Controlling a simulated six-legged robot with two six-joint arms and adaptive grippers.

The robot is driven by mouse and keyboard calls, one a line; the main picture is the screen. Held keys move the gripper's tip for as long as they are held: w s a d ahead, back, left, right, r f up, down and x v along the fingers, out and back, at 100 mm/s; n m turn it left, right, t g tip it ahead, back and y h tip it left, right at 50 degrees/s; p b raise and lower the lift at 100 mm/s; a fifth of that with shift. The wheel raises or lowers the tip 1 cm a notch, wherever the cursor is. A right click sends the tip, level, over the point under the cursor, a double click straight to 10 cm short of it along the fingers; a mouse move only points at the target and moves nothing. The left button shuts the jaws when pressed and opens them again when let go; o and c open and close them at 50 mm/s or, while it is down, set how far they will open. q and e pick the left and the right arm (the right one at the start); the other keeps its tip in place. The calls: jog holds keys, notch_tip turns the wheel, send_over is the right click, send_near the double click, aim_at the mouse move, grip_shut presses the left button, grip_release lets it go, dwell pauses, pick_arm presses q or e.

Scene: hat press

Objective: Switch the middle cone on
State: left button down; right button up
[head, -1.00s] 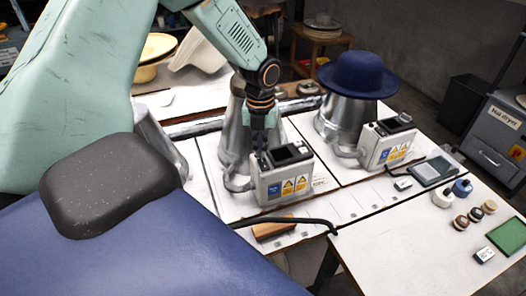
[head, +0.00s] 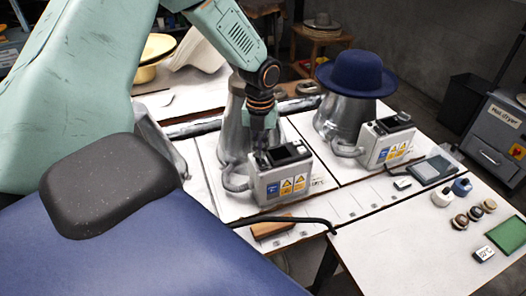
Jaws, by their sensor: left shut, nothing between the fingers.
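The middle cone (head: 232,140) is a shiny metal cone on the white bench, partly hidden behind my left arm. Its grey control box (head: 283,181) stands in front of it, with blue and yellow labels, a dark panel on top and a pipe to the cone. My left gripper (head: 261,155) is shut and empty, pointing down at the left part of the box's top. It hides the spot beneath its fingertips, so I cannot tell whether it touches a switch. My right gripper is not in view.
A blue hat (head: 357,74) sits on the right cone (head: 340,119), which has its own control box (head: 387,142). The left cone is mostly hidden by my arm.

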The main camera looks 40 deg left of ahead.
aim_at(260, 159)
pick_arm(q)
jog(key=shift+s+a+f, duration=0.1)
jog(key=shift+a+f, duration=0.05)
jog(key=shift+f, duration=0.15)
jog(key=shift+f, duration=0.1)
jog(key=shift+f+b, duration=0.25)
jog(key=shift+b, duration=0.1)
jog(key=shift+f, duration=0.3)
dwell(0.4)
jog(key=shift+r, duration=0.1)
notch_tip(260, 159, up, 2)
jog(key=shift+p, duration=1.05)
notch_tip(260, 159, up, 2)
jog(key=shift+p, duration=0.85)
notch_tip(260, 159, up, 3)
jog(key=p, duration=0.3)
